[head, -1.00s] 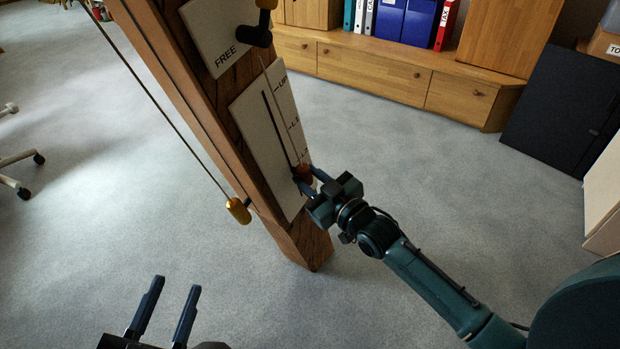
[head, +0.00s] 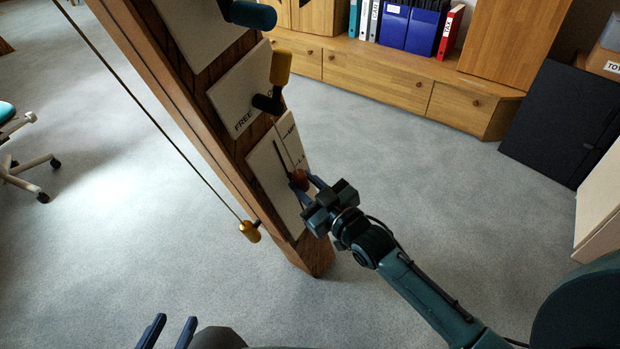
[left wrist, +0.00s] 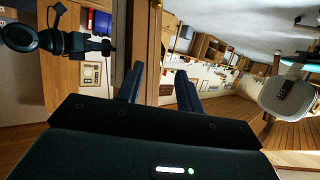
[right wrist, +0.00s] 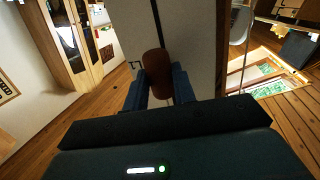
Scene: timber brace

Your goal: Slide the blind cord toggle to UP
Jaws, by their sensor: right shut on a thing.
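My right gripper (head: 309,187) is shut on the toggle. The right wrist view shows the knob (right wrist: 157,65) between its fingers, with the plate (right wrist: 187,40) behind. My left gripper (head: 174,322) is open and empty at the bottom of the head view, well apart from the post; its fingers also show in the left wrist view (left wrist: 160,84).
Above it on the post is a plate marked FREE (head: 236,97) with a yellow-handled lever (head: 281,67). A teal handle (head: 252,14) sticks out higher up. A yellow cord weight (head: 250,231) hangs left of the post.

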